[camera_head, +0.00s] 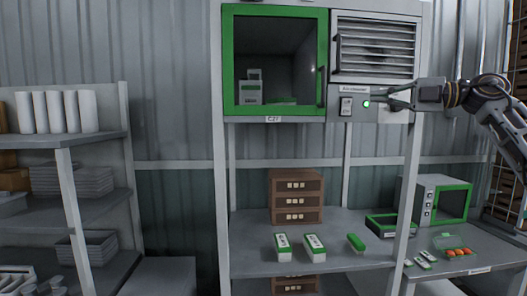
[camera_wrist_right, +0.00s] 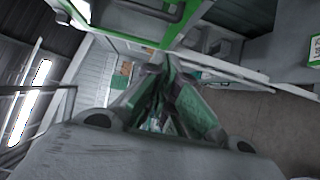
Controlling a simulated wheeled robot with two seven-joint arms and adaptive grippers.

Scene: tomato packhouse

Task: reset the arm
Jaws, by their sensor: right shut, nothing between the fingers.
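My right arm (camera_head: 485,97) comes in from the right in the head view, raised in front of the cabinet's upper part. My right gripper (camera_head: 393,98) points left, its tips close to a control panel (camera_head: 344,113) with a green-lit button (camera_head: 366,104). I cannot tell whether the tips touch the panel. In the wrist view the right gripper's fingers (camera_wrist_right: 165,75) are together, with nothing between them. My left arm and gripper are not in view.
The green-framed cabinet (camera_head: 228,60) holds small boxes behind its door. Below, a shelf (camera_head: 345,256) carries brown drawers (camera_head: 296,197) and green-white cartons (camera_head: 314,247). A green-white appliance (camera_head: 437,200) and tomatoes (camera_head: 459,252) are at right. A rack (camera_head: 100,141) with white rolls stands left.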

